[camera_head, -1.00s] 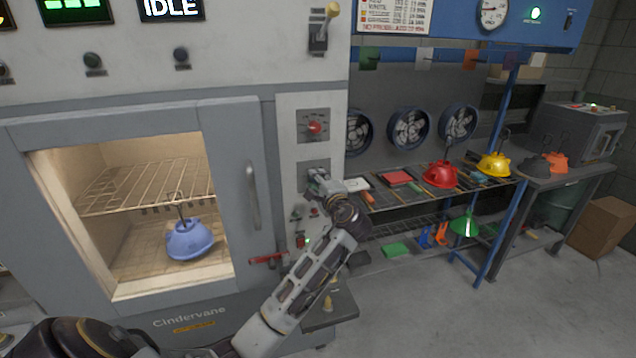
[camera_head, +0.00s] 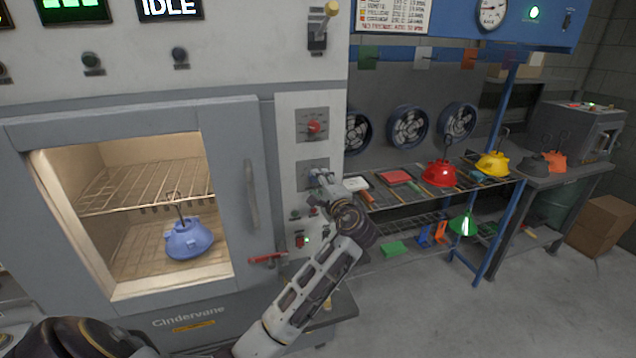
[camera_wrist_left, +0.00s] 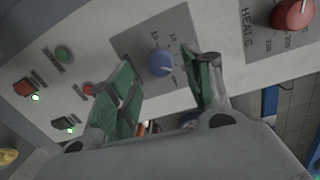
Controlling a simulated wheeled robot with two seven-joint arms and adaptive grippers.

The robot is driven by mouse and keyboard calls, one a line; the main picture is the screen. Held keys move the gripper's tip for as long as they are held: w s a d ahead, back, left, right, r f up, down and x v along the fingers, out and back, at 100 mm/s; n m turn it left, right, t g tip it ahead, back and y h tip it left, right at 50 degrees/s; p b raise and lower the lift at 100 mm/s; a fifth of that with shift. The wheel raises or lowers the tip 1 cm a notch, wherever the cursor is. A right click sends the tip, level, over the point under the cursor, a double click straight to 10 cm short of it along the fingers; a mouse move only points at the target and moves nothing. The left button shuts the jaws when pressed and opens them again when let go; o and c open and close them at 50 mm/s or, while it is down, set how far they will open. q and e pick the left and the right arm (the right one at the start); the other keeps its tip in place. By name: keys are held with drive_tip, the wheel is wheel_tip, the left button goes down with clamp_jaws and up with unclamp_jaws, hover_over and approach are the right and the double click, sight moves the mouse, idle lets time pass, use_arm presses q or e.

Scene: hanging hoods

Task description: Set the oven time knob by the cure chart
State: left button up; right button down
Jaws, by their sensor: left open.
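The blue time knob (camera_wrist_left: 162,63) sits on a grey dial plate with printed numbers in the left wrist view. My left gripper (camera_wrist_left: 159,66) is open, its green-padded fingers on either side of the knob in the picture; I cannot tell whether they touch it. In the head view my left gripper (camera_head: 322,181) is at the oven's control panel and covers most of this dial. The red HEAT C knob (camera_head: 315,128) is above it and also shows in the left wrist view (camera_wrist_left: 293,13). The cure chart (camera_head: 393,15) hangs at the top, partly cut off, its rows too small to read surely.
The oven door handle (camera_head: 250,188) and a red lever (camera_head: 267,259) are left of my arm. Small buttons and switches (camera_wrist_left: 64,54) are near the dial. A blue hood (camera_head: 188,240) is inside the oven. A rack with red (camera_head: 439,173) and yellow hoods (camera_head: 492,164) stands right.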

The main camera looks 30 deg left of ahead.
use_arm(q)
drive_tip(key=v, duration=0.9)
drive_tip(key=shift+f, duration=0.15)
